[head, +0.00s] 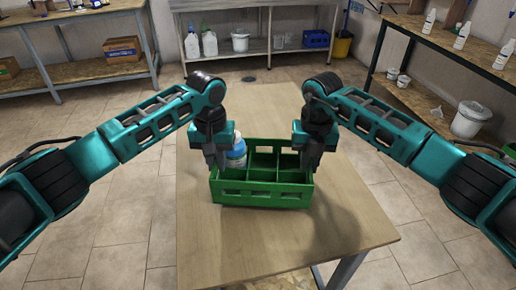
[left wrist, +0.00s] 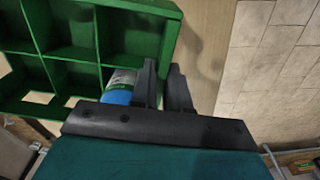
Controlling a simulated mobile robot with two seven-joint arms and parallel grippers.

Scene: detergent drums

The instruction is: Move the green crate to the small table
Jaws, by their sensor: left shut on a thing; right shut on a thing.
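The green crate (head: 262,193) is over the near half of a wooden table (head: 250,245). It looks level, but I cannot tell whether it rests on the top or hangs just above it. My left gripper (head: 219,164) is shut on the crate's left end wall. My right gripper (head: 308,164) is shut on its right end wall. The left wrist view also shows the crate (left wrist: 165,8), the bottle (left wrist: 120,88) and my left fingers (left wrist: 163,75).
A metal shelf (head: 255,53) with jugs, a bucket and a blue crate stands at the back. A workbench (head: 100,70) is at the left, and shelving (head: 440,45) with white bottles at the right. Tiled floor around the table is clear.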

